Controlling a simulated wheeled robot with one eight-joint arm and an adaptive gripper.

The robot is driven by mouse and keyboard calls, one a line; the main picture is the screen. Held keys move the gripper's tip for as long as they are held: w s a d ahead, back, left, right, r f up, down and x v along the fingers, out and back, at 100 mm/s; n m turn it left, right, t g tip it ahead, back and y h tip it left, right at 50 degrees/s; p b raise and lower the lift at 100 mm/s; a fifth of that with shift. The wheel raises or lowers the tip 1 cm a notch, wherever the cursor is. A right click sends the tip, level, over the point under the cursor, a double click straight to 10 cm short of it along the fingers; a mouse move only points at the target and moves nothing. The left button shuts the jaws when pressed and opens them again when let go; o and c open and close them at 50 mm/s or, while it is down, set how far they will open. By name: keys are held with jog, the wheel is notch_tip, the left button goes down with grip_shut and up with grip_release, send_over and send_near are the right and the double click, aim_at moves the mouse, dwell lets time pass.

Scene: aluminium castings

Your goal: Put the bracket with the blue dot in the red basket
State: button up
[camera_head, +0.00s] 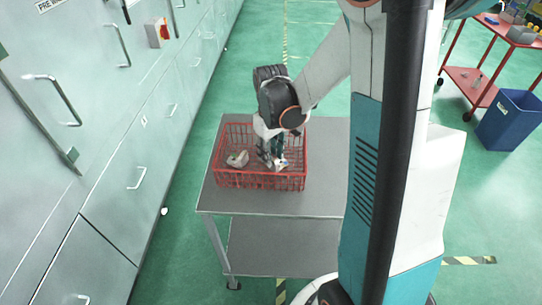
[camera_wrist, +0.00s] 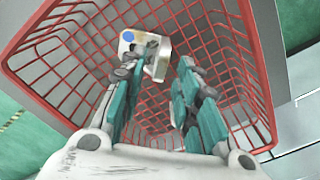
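The bracket with the blue dot (camera_wrist: 153,44) is a pale metal casting inside the red basket (camera_wrist: 262,62), just beyond my fingertips in the wrist view. My gripper (camera_wrist: 160,72) reaches down into the basket with its two teal fingers apart. The left fingertip overlaps the bracket's edge; I cannot tell whether they touch. The right finger is clear of it. In the head view my gripper (camera_head: 272,158) is in the right half of the basket (camera_head: 232,181), and the bracket (camera_head: 281,164) shows partly beside the fingers.
Another grey casting (camera_head: 237,158) lies in the basket's left half. The basket stands on a grey table (camera_head: 325,180) with a lower shelf. Pale cabinets (camera_head: 120,130) line the left. A red cart (camera_head: 470,80) and a blue bin (camera_head: 510,122) stand at the right.

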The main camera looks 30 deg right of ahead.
notch_tip(320, 180, up, 9)
jog(key=p, duration=0.2)
jog(key=shift+r+p, duration=0.15)
jog(key=shift+p, duration=0.2)
